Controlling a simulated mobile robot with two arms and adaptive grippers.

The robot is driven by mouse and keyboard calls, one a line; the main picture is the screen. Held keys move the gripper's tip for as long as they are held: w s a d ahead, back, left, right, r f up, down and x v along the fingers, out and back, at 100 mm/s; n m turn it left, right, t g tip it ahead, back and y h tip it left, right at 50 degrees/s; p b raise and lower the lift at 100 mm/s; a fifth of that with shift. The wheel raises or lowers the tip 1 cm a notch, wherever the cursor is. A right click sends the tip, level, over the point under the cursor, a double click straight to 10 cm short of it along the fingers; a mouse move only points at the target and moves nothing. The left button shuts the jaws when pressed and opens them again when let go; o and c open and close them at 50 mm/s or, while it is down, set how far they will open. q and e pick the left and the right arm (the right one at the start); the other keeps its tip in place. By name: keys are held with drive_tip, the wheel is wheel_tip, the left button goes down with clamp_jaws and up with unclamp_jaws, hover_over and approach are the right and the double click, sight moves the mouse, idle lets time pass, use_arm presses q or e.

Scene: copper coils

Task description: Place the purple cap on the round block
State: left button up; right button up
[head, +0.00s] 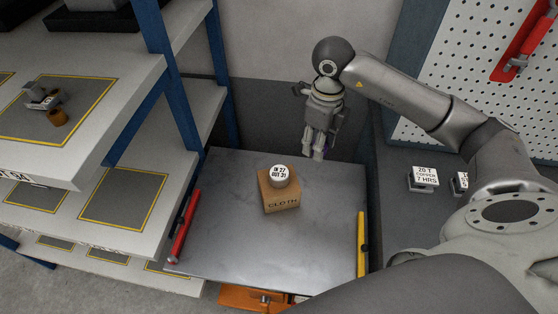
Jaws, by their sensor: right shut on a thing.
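My right gripper (317,152) hangs fingers down above the back right of the grey metal table top. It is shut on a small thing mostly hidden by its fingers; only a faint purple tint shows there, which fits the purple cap. A round piece with a white top marked "IN 27 OUT 31" (279,176) sits on a brown box marked "CLOTH" (282,200), to the lower left of the gripper. I cannot tell for sure whether this piece is the round block. The gripper is apart from it. My left gripper is not in view.
The table top (225,235) is mostly bare. A red bar (185,226) lies along its left edge and a yellow one (361,245) along its right. Shelves with blue posts (163,50) stand at left, holding a small copper-brown piece (57,117). Labelled blocks (424,178) stand at right.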

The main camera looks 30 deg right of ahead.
drive_tip(key=w+a+f+p, duration=0.1)
drive_tip(key=w+a, duration=0.2)
drive_tip(key=p, duration=0.2)
hover_over(279, 172)
drive_tip(key=f, duration=0.5)
drive_tip(key=shift+s+d+f, duration=0.3)
drive_tip(key=shift+f, duration=0.05)
drive_tip(key=shift+w+a+f, duration=0.2)
drive_tip(key=shift+a+f, duration=0.1)
drive_tip(key=shift+f, duration=0.2)
wheel_tip(279, 172, down, 2)
drive_tip(key=shift+f+p, duration=0.1)
drive_tip(key=shift+p, duration=0.95)
drive_tip(key=shift+f, duration=0.65)
drive_tip(key=o, duration=0.9)
drive_tip(key=shift+o, duration=0.2)
drive_tip(key=shift+r, duration=0.1)
